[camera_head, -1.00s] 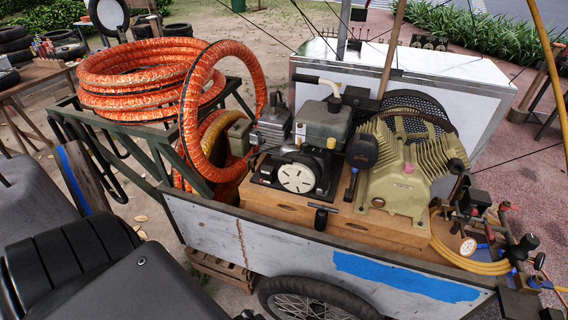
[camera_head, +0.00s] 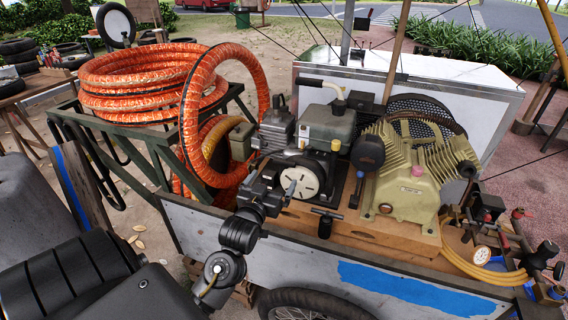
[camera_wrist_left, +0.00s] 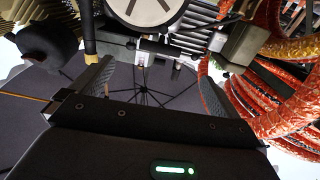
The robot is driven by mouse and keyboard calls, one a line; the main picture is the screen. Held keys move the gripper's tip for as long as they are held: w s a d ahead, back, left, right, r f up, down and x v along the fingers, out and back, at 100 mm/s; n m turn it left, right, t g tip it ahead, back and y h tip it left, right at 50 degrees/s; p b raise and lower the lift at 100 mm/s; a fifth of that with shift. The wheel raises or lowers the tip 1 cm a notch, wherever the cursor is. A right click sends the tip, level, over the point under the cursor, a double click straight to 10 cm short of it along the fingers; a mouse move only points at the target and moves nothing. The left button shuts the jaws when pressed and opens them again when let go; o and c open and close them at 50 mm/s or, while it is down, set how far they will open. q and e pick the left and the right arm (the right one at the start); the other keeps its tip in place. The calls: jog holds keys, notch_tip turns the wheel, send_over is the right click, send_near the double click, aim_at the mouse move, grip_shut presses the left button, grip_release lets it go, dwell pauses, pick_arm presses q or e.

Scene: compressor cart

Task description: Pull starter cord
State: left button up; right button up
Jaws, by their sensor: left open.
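The black T-shaped starter handle (camera_head: 325,220) hangs at the front edge of the wooden board, below the engine (camera_head: 320,140). The round white starter cover (camera_head: 301,180) faces me; it also shows upside down at the top of the left wrist view (camera_wrist_left: 148,10). My left gripper (camera_head: 283,187) is in front of the engine, left of the handle and apart from it in the picture. In the left wrist view its jaws (camera_wrist_left: 152,88) are spread with nothing between them. I cannot make out the handle there. My right gripper is not in view.
The beige compressor (camera_head: 410,180) stands right of the engine on the board (camera_head: 375,238). Orange hose coils (camera_head: 150,80) and a green rack lie left. The cart's side panel (camera_head: 400,285) runs below the board. Gauges and valves crowd the right end.

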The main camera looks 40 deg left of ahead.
aim_at(283, 164)
pick_arm(q)
jog(key=p+x, duration=0.1)
jog(key=x, duration=0.9)
jog(key=shift+w+f, duration=0.1)
